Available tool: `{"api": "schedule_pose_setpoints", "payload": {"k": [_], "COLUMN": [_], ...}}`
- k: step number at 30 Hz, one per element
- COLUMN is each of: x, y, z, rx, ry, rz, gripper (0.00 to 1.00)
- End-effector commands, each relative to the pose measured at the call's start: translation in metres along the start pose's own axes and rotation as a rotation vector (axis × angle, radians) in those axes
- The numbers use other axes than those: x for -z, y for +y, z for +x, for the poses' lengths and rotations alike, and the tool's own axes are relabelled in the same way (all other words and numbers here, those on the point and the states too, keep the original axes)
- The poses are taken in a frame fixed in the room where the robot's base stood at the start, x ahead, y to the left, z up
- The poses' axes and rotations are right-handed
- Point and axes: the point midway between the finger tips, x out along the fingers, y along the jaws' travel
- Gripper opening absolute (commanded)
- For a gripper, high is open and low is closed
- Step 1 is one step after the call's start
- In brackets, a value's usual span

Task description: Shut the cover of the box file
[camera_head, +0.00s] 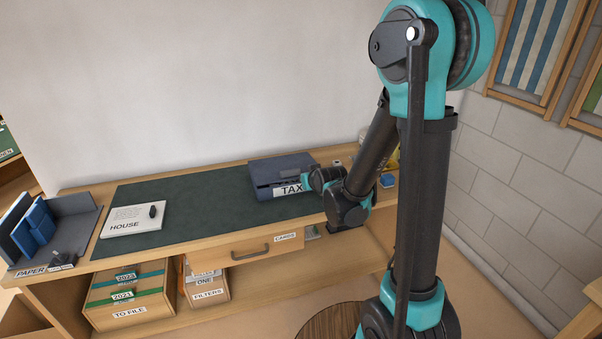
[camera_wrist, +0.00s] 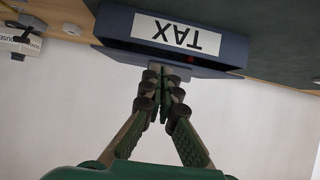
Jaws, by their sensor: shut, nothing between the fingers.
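The dark blue box file (camera_head: 268,190) lies on the desk, its white TAX label facing front. In the wrist view the box file (camera_wrist: 122,22) appears upside down. Its cover (camera_wrist: 205,72) is low over the box, with a narrow dark gap between cover and front wall; a small red spot shows inside. My gripper (camera_wrist: 167,73) is shut and empty, its fingertips at the cover's front edge. I cannot tell whether they touch it. In the head view my gripper (camera_head: 310,180) is at the box's front right, partly hidden by my arm.
A green mat (camera_head: 190,187) covers much of the desk. A HOUSE pad (camera_head: 130,219) lies on the mat's left, beside a paper holder (camera_head: 75,210). A small blue item (camera_head: 387,180) stands right of my wrist. Below is the CARDS drawer (camera_head: 240,250). The mat's middle is clear.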

Motion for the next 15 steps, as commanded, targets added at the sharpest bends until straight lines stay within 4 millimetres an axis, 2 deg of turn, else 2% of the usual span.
{"api": "schedule_pose_setpoints", "payload": {"k": [3, 9, 12, 15], "x": [-0.015, -0.029, -0.028, -0.018], "y": [0.0, 0.0, -0.001, -0.002], "z": [-0.014, -0.027, -0.027, -0.022], "rx": [0.0, 0.0, 0.001, 0.003], "ry": [0.0, 0.0, -0.007, -0.031], "rz": [0.0, 0.0, 0.0, -0.001], "gripper": [0.0, 0.0, 0.0, 0.0]}}
